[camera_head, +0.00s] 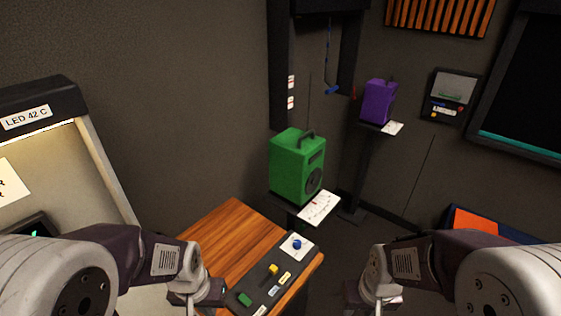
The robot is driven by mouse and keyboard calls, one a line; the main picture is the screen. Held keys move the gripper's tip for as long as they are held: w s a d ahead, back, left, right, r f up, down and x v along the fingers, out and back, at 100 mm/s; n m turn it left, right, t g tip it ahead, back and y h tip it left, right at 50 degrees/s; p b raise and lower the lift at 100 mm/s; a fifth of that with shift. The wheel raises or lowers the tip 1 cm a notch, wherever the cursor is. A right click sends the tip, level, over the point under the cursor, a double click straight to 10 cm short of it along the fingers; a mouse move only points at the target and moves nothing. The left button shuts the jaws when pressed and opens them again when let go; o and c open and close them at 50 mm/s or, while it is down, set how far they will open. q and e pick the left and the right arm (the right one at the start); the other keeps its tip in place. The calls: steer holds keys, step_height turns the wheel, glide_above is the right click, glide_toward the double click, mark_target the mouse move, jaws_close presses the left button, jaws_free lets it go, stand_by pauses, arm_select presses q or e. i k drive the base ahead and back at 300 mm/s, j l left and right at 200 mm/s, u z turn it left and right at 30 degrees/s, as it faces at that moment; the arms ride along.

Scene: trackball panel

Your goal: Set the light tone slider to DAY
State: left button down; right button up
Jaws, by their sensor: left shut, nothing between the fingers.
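A dark control panel (258,281) lies on the wooden tabletop (225,245). It carries a blue ball (297,244) on a white plate, a yellow knob (272,269) and a green block (245,299). Small labels sit beside the knob, too small to read. I cannot tell which part is the light tone slider or where DAY is. My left gripper (191,306) is shut and empty at the bottom edge, left of the panel, with its tips cut off. My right gripper (371,306) is at the bottom edge, right of the panel. Its fingers are mostly out of view.
A green speaker-like box (290,165) stands behind the table with a white dial card (319,208). A purple box (378,102) is on a stand farther back. A lit booth labelled LED 42 C (26,117) is at left. The floor right of the table looks clear.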

mark_target(272, 269)
steer(key=i+l, duration=0.2)
steer(key=l, duration=0.15)
steer(key=i+l, duration=0.2)
steer(key=l, duration=0.15)
steer(key=i+l+u, duration=0.1)
steer(key=i+l, duration=0.15)
steer(key=l, duration=0.1)
